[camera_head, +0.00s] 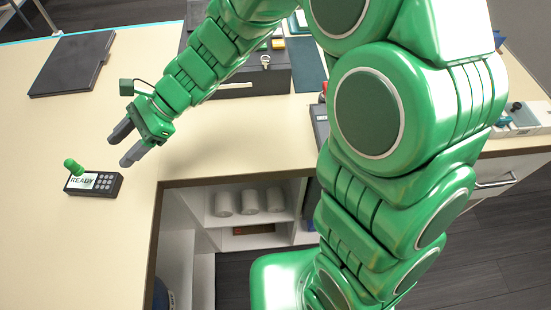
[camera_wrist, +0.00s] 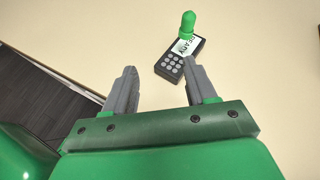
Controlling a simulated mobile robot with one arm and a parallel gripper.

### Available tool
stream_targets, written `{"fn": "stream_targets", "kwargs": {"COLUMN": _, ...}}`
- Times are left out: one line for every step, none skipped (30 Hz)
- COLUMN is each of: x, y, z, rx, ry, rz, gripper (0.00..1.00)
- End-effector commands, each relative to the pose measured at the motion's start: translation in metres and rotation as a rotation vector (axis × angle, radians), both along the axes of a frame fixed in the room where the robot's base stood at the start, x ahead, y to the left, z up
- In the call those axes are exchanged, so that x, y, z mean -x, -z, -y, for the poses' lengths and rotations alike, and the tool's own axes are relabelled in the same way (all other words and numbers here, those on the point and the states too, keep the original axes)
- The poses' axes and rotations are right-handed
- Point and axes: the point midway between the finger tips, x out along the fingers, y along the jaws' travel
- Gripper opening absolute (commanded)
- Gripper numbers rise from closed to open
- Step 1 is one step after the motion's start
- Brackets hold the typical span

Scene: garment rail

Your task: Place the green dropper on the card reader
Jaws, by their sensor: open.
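The green dropper (camera_head: 73,167) stands on the card reader (camera_head: 107,184), at the left end of its screen marked "READY". The reader is a dark box with a keypad and lies on the counter at the left. In the wrist view the dropper (camera_wrist: 187,25) stands on the far end of the reader (camera_wrist: 170,69), beyond my fingertips. My gripper (camera_head: 118,150) is open and empty, apart from the dropper, up and to the right of the reader in the head view. In the wrist view the gripper (camera_wrist: 166,82) has its two grey fingers spread, and the right one comes close in front of the reader.
A dark flat folder (camera_head: 72,64) lies at the back left of the counter (camera_head: 60,250). A dark box (camera_head: 245,82) stands behind my arm. Below the counter edge is an open shelf with several white rolls (camera_head: 249,203). The counter around the reader is clear.

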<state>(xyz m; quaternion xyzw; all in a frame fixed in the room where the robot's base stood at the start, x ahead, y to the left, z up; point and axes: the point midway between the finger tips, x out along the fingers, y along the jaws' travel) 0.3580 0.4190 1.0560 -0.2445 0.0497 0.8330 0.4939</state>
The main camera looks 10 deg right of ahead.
Motion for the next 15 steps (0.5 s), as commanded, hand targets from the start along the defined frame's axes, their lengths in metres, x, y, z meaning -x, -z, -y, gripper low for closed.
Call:
{"fn": "stream_targets", "kwargs": {"x": 0.004, "y": -0.006, "z": 0.014, "rx": 0.004, "ry": -0.029, "rz": 0.048, "gripper": 0.56}}
{"fn": "stream_targets", "kwargs": {"x": 0.007, "y": -0.008, "z": 0.022, "rx": 0.008, "ry": -0.048, "rz": 0.074, "gripper": 0.56}}
{"fn": "stream_targets", "kwargs": {"x": 0.011, "y": -0.011, "z": 0.032, "rx": 0.013, "ry": -0.075, "rz": 0.112, "gripper": 0.56}}
{"fn": "stream_targets", "kwargs": {"x": 0.013, "y": -0.014, "z": 0.041, "rx": 0.018, "ry": -0.094, "rz": 0.139, "gripper": 0.56}}
{"fn": "stream_targets", "kwargs": {"x": 0.016, "y": -0.015, "z": 0.049, "rx": 0.024, "ry": -0.114, "rz": 0.166, "gripper": 0.56}}
{"fn": "stream_targets", "kwargs": {"x": 0.020, "y": -0.017, "z": 0.060, "rx": 0.032, "ry": -0.142, "rz": 0.199, "gripper": 0.56}}
{"fn": "stream_targets", "kwargs": {"x": 0.023, "y": -0.018, "z": 0.068, "rx": 0.039, "ry": -0.160, "rz": 0.223, "gripper": 0.56}}
{"fn": "stream_targets", "kwargs": {"x": 0.026, "y": -0.020, "z": 0.076, "rx": 0.046, "ry": -0.180, "rz": 0.250, "gripper": 0.56}}
{"fn": "stream_targets", "kwargs": {"x": 0.030, "y": -0.021, "z": 0.088, "rx": 0.056, "ry": -0.206, "rz": 0.283, "gripper": 0.56}}
{"fn": "stream_targets", "kwargs": {"x": 0.032, "y": -0.022, "z": 0.097, "rx": 0.065, "ry": -0.226, "rz": 0.306, "gripper": 0.56}}
{"fn": "stream_targets", "kwargs": {"x": 0.035, "y": -0.022, "z": 0.105, "rx": 0.073, "ry": -0.247, "rz": 0.329, "gripper": 0.56}}
{"fn": "stream_targets", "kwargs": {"x": 0.039, "y": -0.023, "z": 0.117, "rx": 0.086, "ry": -0.273, "rz": 0.358, "gripper": 0.56}}
{"fn": "stream_targets", "kwargs": {"x": 0.042, "y": -0.024, "z": 0.126, "rx": 0.095, "ry": -0.292, "rz": 0.382, "gripper": 0.56}}
{"fn": "stream_targets", "kwargs": {"x": 0.045, "y": -0.025, "z": 0.134, "rx": 0.105, "ry": -0.312, "rz": 0.403, "gripper": 0.56}}
{"fn": "stream_targets", "kwargs": {"x": 0.049, "y": -0.025, "z": 0.146, "rx": 0.120, "ry": -0.338, "rz": 0.430, "gripper": 0.56}}
